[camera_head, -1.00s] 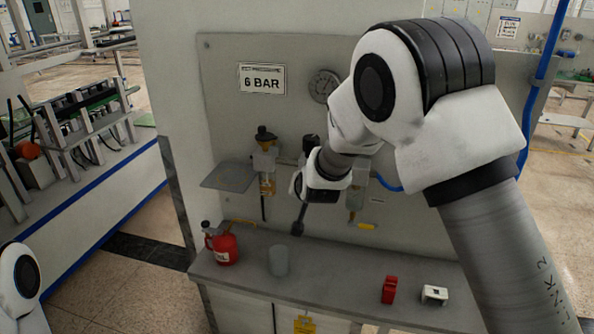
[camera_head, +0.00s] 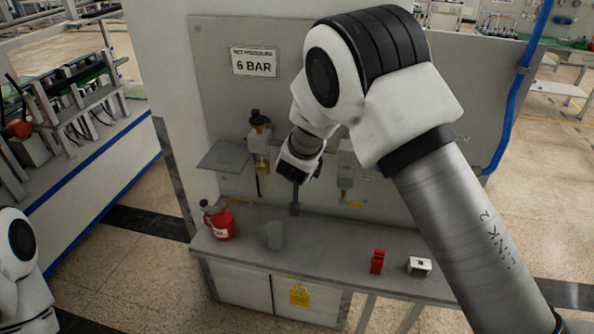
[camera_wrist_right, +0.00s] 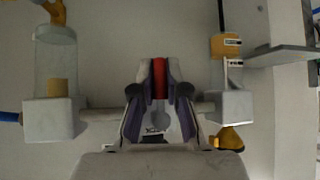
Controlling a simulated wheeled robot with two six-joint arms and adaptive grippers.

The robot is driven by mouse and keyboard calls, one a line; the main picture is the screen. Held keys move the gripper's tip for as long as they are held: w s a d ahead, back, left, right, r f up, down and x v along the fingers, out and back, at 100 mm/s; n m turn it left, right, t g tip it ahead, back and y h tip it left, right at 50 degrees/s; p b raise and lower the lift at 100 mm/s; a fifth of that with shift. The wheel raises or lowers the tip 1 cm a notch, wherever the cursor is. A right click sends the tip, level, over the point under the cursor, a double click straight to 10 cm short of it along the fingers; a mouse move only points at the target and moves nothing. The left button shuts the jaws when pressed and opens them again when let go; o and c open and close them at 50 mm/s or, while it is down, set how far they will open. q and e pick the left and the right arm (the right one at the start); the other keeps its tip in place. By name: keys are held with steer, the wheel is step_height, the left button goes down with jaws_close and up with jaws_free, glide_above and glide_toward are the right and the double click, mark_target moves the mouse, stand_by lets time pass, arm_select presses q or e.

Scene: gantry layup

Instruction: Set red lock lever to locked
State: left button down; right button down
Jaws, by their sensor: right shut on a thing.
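In the right wrist view, a red lever (camera_wrist_right: 159,76) stands between the two fingers of my right gripper (camera_wrist_right: 160,80), which is shut on it. The lever is at a horizontal pipe (camera_wrist_right: 98,114) between two wall-mounted units. Its lower part is partly hidden by the fingers, so I cannot tell its exact setting. In the head view, my right arm reaches the panel and its wrist hides the lever. Only part of my left arm shows at the lower left; its gripper is out of view.
The panel carries a 6 BAR sign (camera_head: 254,62), a brass-coloured unit (camera_head: 259,145) and a clear-bowled unit (camera_head: 346,170). Below, the bench (camera_head: 330,248) holds a red can (camera_head: 222,224), a grey cup (camera_head: 275,236), a red block (camera_head: 377,262) and a small white part (camera_head: 419,266).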

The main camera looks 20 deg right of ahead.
steer(key=c, duration=1.2)
jaws_free()
steer(key=shift+d, duration=0.1)
steer(key=shift+r, duration=0.1)
